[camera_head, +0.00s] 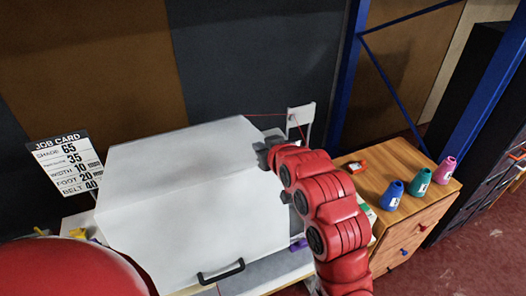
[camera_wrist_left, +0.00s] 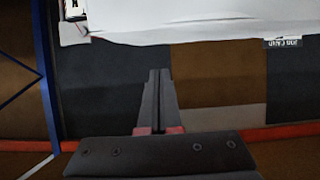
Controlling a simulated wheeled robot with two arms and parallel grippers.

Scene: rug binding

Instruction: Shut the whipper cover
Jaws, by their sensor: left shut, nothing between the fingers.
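The whipper cover (camera_head: 185,220) is a large white, bent panel in the middle of the head view. It slopes down towards me, and a black handle (camera_head: 221,273) sits near its front edge. I cannot tell whether that edge rests fully on the machine.
A job card (camera_head: 66,163) stands left of the cover. A white bracket with red thread (camera_head: 301,116) is behind my gripper. A wooden cabinet (camera_head: 398,235) at right carries blue, green and pink cones. A blue post (camera_head: 347,80) rises behind.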

